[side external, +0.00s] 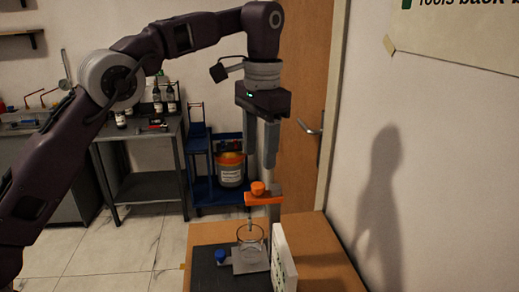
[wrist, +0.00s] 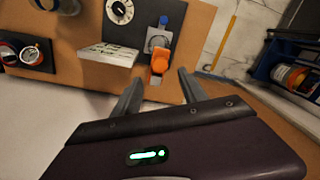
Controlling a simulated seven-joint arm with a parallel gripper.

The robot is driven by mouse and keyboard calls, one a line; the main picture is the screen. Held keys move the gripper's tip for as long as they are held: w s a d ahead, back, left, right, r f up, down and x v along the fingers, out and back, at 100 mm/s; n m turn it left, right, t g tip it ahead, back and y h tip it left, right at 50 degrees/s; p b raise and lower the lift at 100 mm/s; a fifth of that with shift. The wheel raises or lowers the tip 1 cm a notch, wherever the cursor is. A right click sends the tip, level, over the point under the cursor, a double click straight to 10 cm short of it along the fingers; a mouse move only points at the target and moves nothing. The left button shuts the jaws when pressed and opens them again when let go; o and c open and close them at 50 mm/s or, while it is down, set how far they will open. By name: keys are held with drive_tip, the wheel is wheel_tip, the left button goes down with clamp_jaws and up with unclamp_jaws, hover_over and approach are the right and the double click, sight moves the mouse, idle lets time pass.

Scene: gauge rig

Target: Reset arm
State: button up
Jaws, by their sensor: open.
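My gripper (side external: 261,145) points down above the gauge rig, with its two fingers apart and nothing between them. In the wrist view the open fingers (wrist: 158,90) show on either side of the rig's orange clamp arm. The orange arm (side external: 263,199) sits on an upright post below the gripper, with an orange knob on top. A thin probe hangs from it over a clear glass dish (side external: 250,236) on a grey plate. A blue knob (side external: 220,255) stands left of the dish. I cannot tell whether the fingers touch the post.
A white panel (side external: 284,258) stands right of the dish; in the wrist view it lies left of the orange arm. A wall and door are close on the right. A blue cart with a bucket (side external: 231,169) stands behind.

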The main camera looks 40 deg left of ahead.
drive_tip(key=s+a+r+n+t, duration=0.1)
drive_tip(key=s+a+r, duration=0.2)
drive_tip(key=s, duration=0.4)
drive_tip(key=s+a+r+n+t, duration=0.1)
drive_tip(key=s+a+r+t, duration=0.2)
drive_tip(key=s, duration=0.5)
drive_tip(key=s+a+f, duration=0.1)
drive_tip(key=s+f, duration=0.3)
drive_tip(key=s, duration=0.4)
drive_tip(key=s+a+f+n+t, duration=0.1)
drive_tip(key=s+f, duration=0.4)
drive_tip(key=s, duration=0.3)
drive_tip(key=shift+s+f+n+h, duration=0.2)
drive_tip(key=shift+n+h, duration=0.1)
drive_tip(key=shift+c, duration=0.3)
